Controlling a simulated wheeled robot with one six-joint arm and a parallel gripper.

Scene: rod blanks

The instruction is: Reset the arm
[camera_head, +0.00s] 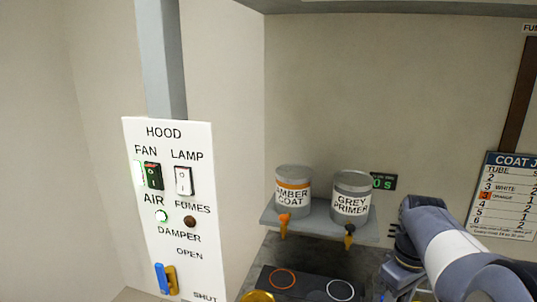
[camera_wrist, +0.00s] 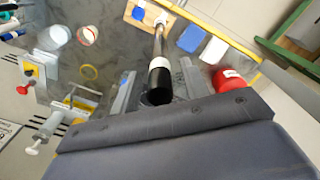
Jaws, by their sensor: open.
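My gripper (camera_wrist: 158,70) is open in the wrist view, its two grey fingers apart. A rod with a black end and a white band (camera_wrist: 160,64) shows between the fingers, running away toward the top. I cannot tell how far below the fingers it lies, but neither finger is seen closed on it. In the head view my arm comes in at the lower right, and its end is low in the picture, partly cut off by the bottom edge.
A white hood panel (camera_head: 172,236) with switches and a blue damper lever stands left. Amber (camera_head: 294,187) and grey primer (camera_head: 351,203) cans sit on a shelf (camera_head: 318,226) near my arm. The wrist view shows a red cylinder (camera_wrist: 228,79), cups (camera_wrist: 87,35) and a clamp-like fixture (camera_wrist: 75,102).

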